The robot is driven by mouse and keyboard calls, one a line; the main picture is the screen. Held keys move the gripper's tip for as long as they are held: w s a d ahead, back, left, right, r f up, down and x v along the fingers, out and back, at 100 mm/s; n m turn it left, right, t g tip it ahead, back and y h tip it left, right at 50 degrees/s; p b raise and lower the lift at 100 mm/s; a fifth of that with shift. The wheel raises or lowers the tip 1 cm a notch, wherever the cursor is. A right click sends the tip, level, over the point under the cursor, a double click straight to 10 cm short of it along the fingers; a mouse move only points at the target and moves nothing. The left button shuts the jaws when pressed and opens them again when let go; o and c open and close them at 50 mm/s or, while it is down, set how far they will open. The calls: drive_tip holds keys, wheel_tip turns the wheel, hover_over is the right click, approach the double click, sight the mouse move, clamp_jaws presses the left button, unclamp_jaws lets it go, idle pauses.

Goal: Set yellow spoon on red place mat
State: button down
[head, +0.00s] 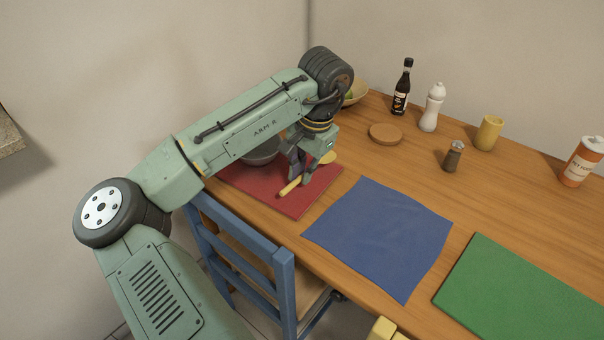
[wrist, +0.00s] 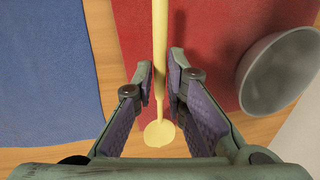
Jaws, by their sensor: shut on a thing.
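The yellow spoon (head: 291,186) is in my gripper (head: 303,178), over the red place mat (head: 301,205) in the head view. In the wrist view the fingers (wrist: 161,82) are shut on the spoon's handle (wrist: 159,40). The handle reaches over the red mat (wrist: 205,30), and the spoon's bowl end (wrist: 159,133) is over bare wood beyond the mat's edge. A shadow shows beside the handle on the mat. I cannot tell whether the spoon touches the mat.
A grey bowl (head: 262,152) stands on the red mat; it also shows in the wrist view (wrist: 282,70). A blue mat (head: 380,235) and a green mat (head: 515,290) lie to the right. A cork coaster (head: 385,134), bottle (head: 402,88) and shakers stand behind. A blue chair (head: 284,290) stands in front.

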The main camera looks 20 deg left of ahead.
drive_tip(key=shift+w+a, duration=0.1)
drive_tip(key=shift+w, duration=0.25)
drive_tip(key=f, duration=0.1)
drive_tip(key=f+p, duration=0.1)
drive_tip(key=shift+w+a+f, duration=0.2)
drive_tip(key=shift+w+f, duration=0.15)
drive_tip(key=shift+f, duration=0.5)
drive_tip(key=shift+f, duration=0.1)
drive_tip(key=c, duration=1.6)
unclamp_jaws()
